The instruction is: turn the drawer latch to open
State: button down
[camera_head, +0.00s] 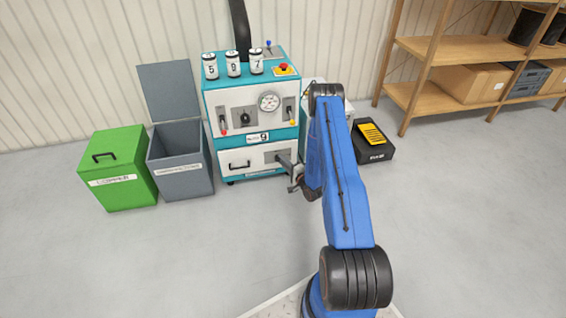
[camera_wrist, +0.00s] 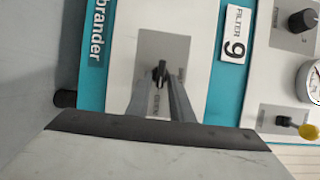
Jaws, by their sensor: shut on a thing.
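The teal and white machine (camera_head: 251,98) stands against the wall, with a white drawer (camera_head: 238,162) low on its front. The drawer has a black handle at left and a grey latch plate at right. In the wrist view, the black drawer latch (camera_wrist: 160,71) sits on its grey plate (camera_wrist: 163,45), and the picture is turned sideways. My gripper (camera_wrist: 161,80) has its two grey fingers on either side of the latch, shut on it. The drawer looks closed.
A green bin (camera_head: 118,171) and a grey open-lidded bin (camera_head: 181,163) stand left of the machine. A black case with a yellow top (camera_head: 371,134) lies right. A wooden shelf (camera_head: 430,70) stands at back right. The floor in front is clear.

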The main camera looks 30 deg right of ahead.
jog(key=shift+w+d, duration=0.1)
dwell(0.3)
jog(key=c, duration=1.8)
grip_release()
jog(key=shift+c, duration=0.2)
jog(key=s+d, duration=0.2)
jog(key=s, duration=1.5)
jog(key=shift+s, duration=0.15)
jog(key=shift+f, duration=0.1)
